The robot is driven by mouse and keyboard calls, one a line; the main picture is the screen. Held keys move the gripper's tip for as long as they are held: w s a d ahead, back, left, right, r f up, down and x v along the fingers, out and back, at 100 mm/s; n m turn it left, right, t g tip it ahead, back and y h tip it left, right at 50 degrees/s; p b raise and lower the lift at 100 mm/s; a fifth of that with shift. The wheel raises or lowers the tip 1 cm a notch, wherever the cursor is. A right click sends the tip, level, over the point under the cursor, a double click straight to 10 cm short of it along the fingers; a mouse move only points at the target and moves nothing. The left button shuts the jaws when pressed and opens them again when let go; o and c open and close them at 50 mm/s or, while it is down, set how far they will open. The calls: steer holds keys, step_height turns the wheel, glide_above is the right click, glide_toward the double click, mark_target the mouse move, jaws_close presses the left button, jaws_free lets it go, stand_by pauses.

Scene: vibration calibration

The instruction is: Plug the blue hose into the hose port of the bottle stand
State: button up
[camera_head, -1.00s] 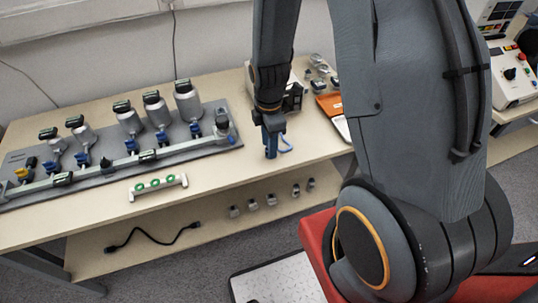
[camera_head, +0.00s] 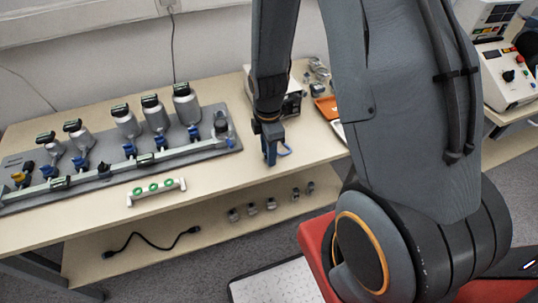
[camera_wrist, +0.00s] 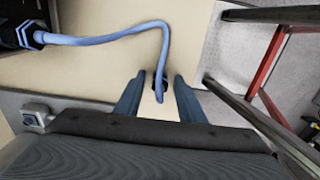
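The blue hose (camera_wrist: 105,37) runs from a dark fitting at the left of the wrist view and bends down toward me. My gripper is open. In the head view my gripper (camera_head: 271,160) points down over the right part of the bench, and a short loop of the hose (camera_head: 286,149) shows beside it. The bottle stand, a grey board (camera_head: 218,156) with several metal bottles (camera_head: 186,104) and a long pipe, is to the left. I cannot make out its hose port.
A small white rack (camera_head: 137,198) with green rings lies in front of the stand. A box with a dark front (camera_head: 291,104) stands behind my gripper. An orange tray (camera_head: 327,107) is to its right. A black cable (camera_head: 150,239) lies on the lower shelf.

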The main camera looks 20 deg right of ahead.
jaws_close()
steer(key=shift+r+p, duration=2.1)
steer(key=shift+r, duration=0.45)
steer(key=shift+w, duration=0.15)
steer(key=w+a+r+b, duration=0.1)
steer(key=w+a, duration=0.2)
steer(key=w, duration=0.4)
steer(key=w+a+r+b, duration=0.1)
steer(key=w+a+b, duration=0.1)
steer(key=w, duration=0.5)
steer(key=w+a+r+b, duration=0.1)
steer(key=w+a+r, duration=0.1)
steer(key=w+a, duration=0.3)
steer(key=shift+w+b, duration=0.3)
steer(key=shift+w, duration=1.25)
steer(key=shift+w+a+f, duration=0.1)
steer(key=shift+f, duration=0.15)
steer(key=shift+f+b, duration=0.6)
steer(key=shift+f, duration=0.65)
steer(key=shift+f, duration=0.9)
